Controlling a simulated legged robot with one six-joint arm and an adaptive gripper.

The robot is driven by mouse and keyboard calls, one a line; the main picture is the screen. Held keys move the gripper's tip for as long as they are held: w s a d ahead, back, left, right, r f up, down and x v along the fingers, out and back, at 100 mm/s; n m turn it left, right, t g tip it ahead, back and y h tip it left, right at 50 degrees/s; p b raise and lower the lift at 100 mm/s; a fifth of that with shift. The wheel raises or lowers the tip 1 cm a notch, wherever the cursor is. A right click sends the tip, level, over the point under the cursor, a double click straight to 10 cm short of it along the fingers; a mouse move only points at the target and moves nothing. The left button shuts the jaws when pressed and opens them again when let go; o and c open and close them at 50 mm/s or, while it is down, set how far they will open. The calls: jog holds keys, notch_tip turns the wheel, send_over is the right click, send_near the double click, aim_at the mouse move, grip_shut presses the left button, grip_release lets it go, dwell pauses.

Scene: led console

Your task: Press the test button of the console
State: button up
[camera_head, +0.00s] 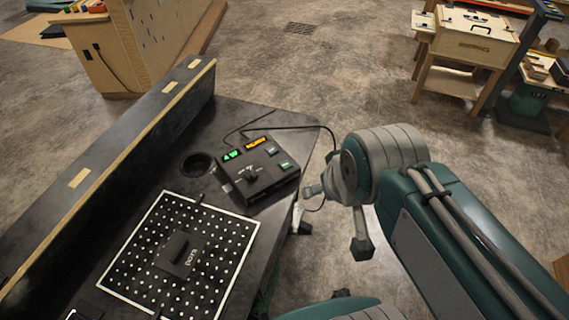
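The console (262,190) is a small dark box at the right edge of the black bench. Its top has a lit green display (231,155), a lit orange display (257,142), a black knob or lever (252,175) and small green-labelled buttons (285,166) on the right. The labels are too small to read, so I cannot tell which button is the test button. My gripper (336,219) is to the right of the console, past the bench edge and apart from it. Its two fingers look spread, with nothing visible between them.
The black bench (135,185) has a raised back ledge (120,165) and a round hole (198,164). A white-dotted board (215,222) with a dark block lies in front of the console. A cable runs from the console. Wooden furniture (470,50) stands far off.

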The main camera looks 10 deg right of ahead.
grip_shut()
dwell(1.1)
